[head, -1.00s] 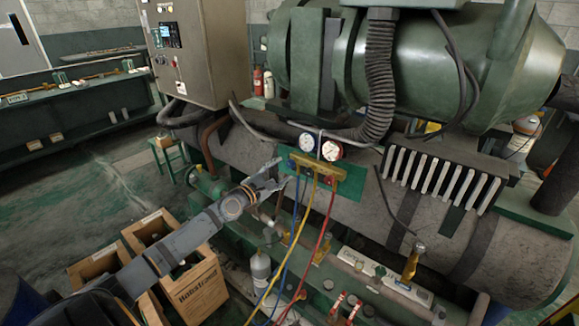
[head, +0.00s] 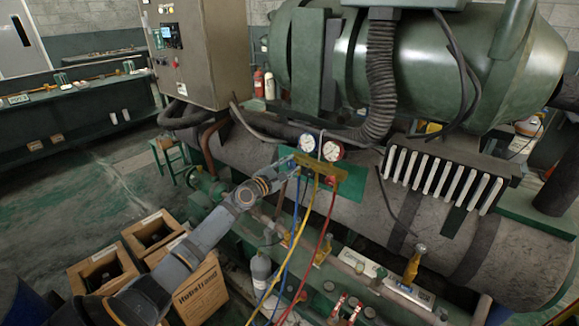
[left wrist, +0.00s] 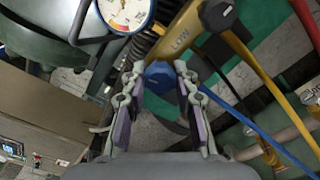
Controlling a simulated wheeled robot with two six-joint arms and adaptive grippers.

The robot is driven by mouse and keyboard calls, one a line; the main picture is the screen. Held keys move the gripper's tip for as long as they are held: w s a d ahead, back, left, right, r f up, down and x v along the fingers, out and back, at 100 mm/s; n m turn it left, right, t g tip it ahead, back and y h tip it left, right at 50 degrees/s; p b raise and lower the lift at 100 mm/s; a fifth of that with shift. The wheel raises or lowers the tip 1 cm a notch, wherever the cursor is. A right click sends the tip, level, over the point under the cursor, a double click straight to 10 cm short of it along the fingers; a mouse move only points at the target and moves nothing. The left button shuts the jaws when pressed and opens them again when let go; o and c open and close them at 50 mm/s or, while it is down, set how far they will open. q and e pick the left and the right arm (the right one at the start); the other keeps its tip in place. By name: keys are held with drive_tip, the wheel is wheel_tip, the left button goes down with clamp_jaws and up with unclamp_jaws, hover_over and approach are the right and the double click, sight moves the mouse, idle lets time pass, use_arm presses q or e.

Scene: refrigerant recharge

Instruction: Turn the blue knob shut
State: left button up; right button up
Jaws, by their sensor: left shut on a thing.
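The brass gauge manifold (head: 322,177) stands against a green plate on the grey tank, with two round gauges above it. The blue knob (left wrist: 159,77) is at the manifold's left end, by the LOW marking in the left wrist view. My left gripper (head: 290,166) reaches the knob from the left. In the left wrist view, its two fingertips (left wrist: 160,75) are closed on either side of the blue knob. The fingers cover part of the knob in the head view. My right gripper is not in view. A red knob (head: 331,181) is at the manifold's right end.
Blue, yellow and red hoses (head: 325,235) hang below the manifold. A grey control cabinet (head: 195,50) stands behind left. A large green compressor (head: 430,65) is above right.

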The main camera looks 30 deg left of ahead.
use_arm(q)
clamp_jaws()
drive_tip(key=shift+m, duration=0.4)
drive_tip(key=m+b, duration=0.2)
drive_tip(key=m, duration=0.2)
drive_tip(key=shift+f, duration=0.1)
drive_tip(key=m+b, duration=0.2)
drive_tip(key=m, duration=0.3)
drive_tip(key=shift+f, duration=0.1)
drive_tip(key=m+b, duration=0.3)
drive_tip(key=m, duration=0.2)
drive_tip(key=shift+m+b, duration=1.9)
drive_tip(key=shift+m, duration=0.8)
